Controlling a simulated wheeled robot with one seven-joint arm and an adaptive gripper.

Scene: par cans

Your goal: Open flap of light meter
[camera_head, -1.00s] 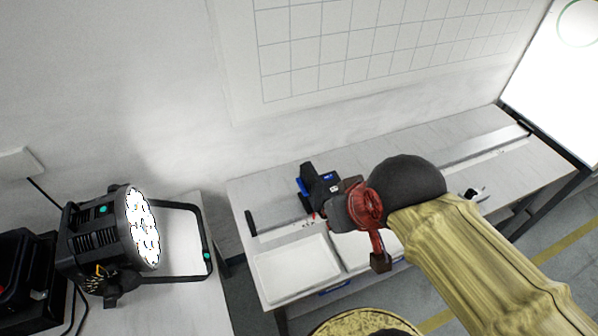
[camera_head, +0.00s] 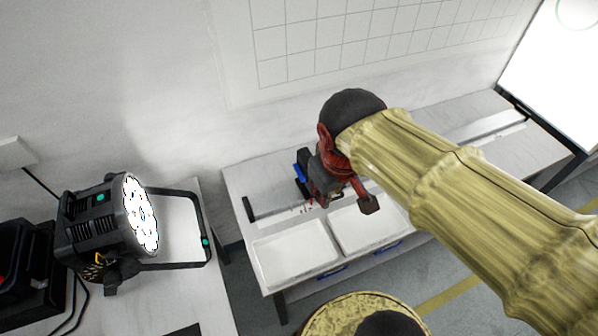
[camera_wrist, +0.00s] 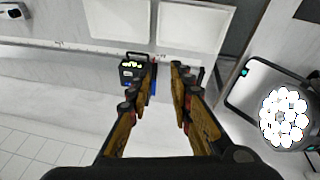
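A black box-shaped device with blue parts, which I take to be the light meter (camera_head: 301,172), stands on the far bench, partly hidden behind my gripper in the head view. In the wrist view the same device (camera_wrist: 130,76) shows a handle-like frame, a blue label and small bright marks on top. My gripper (camera_wrist: 166,68) points down towards the bench, its two fingers apart with nothing seen held between them. The device is just left of the left finger in the wrist view; I cannot tell if they touch. Its flap is not clear.
Two white trays (camera_head: 295,262) (camera_head: 366,226) sit at the bench's front. A lit par can (camera_head: 105,222) with its yoke stands on the left table.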

